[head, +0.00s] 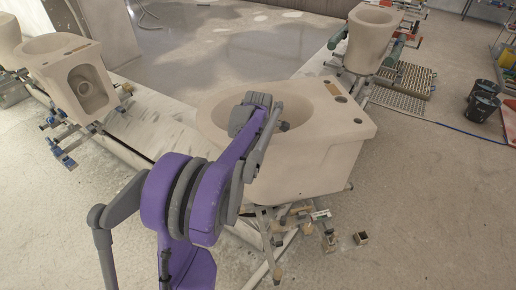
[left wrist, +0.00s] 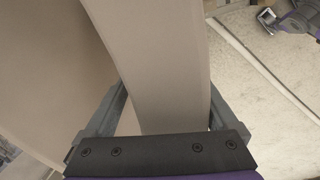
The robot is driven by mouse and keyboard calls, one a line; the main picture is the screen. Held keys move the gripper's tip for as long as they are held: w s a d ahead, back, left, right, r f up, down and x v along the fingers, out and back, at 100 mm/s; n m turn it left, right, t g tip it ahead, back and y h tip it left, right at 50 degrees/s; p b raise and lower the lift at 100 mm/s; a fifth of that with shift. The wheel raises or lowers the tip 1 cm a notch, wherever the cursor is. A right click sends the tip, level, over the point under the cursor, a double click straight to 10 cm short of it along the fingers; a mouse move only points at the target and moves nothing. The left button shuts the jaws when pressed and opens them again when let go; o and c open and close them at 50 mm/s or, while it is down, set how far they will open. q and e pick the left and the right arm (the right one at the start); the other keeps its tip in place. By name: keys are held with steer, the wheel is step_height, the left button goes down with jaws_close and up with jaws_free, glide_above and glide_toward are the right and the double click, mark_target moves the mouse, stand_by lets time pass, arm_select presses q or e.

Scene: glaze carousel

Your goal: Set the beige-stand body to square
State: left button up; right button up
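The beige body (head: 305,150) is a toilet-shaped piece on a stand with tan clamps (head: 300,213) in the middle of the head view. It sits turned, with its flat holed end towards the right and its rounded bowl end to the left. My left gripper (head: 266,118) is over the bowl opening, and its own arm hides part of the near rim. In the left wrist view, the fingers (left wrist: 165,105) straddle a beige wall (left wrist: 170,70), with a visible gap at the left finger. A grey and purple gripper, apparently my right one (left wrist: 268,16), shows at the top right corner; its opening is unclear.
Another body (head: 75,65) stands at left on blue-grey clamps, and a third (head: 371,40) stands at upper right beside green and red parts. Dark buckets (head: 483,103) are at far right. Floor at lower right is clear.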

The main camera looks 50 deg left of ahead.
arm_select(q)
jaws_close()
steer(key=shift+w+d, duration=0.45)
steer(key=shift+w, duration=0.2)
steer(key=o, duration=0.5)
jaws_free()
steer(key=v, duration=1.1)
steer(key=shift+a, duration=0.1)
